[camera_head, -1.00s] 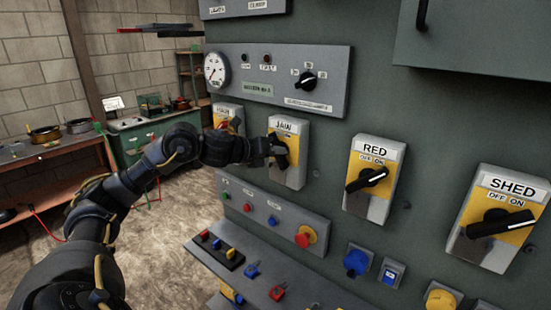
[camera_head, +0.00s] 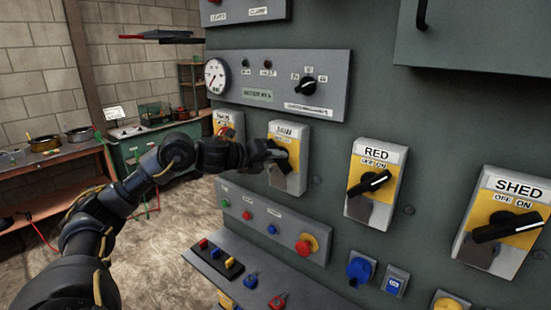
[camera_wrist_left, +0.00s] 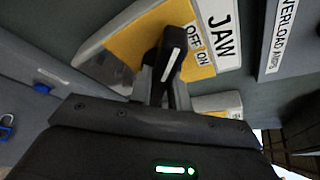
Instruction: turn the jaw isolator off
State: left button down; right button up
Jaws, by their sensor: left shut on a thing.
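The jaw isolator (camera_head: 299,133) is a grey and yellow switch box labelled JAW with OFF and ON marks, left of the RED isolator. It also shows in the wrist view (camera_wrist_left: 128,45). Its black rotary handle (camera_wrist_left: 172,62) has a white line and lies between my left gripper's fingers. My left gripper (camera_head: 274,155) is shut on this handle; its fingers show in the wrist view (camera_wrist_left: 163,92). The fingers and arm partly hide the handle in the head view, so I cannot tell exactly which mark it points to. My right gripper is not in view.
The RED isolator (camera_head: 377,153) and SHED isolator (camera_head: 520,186) stand to the right. Another isolator (camera_head: 228,119) is just left, partly behind my arm. Below are a button panel (camera_head: 250,205) and a ledge with padlocks (camera_head: 251,280). A gauge panel (camera_head: 335,70) is above.

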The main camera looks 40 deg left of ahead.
pick_arm(q)
jog(key=c, duration=1.3)
grip_release()
jog(key=b+v, duration=1)
jog(key=shift+s+a+r+b, duration=0.1)
jog(key=shift+s+b, duration=0.2)
jog(key=shift+s, duration=0.1)
jog(key=shift+w, duration=0.1)
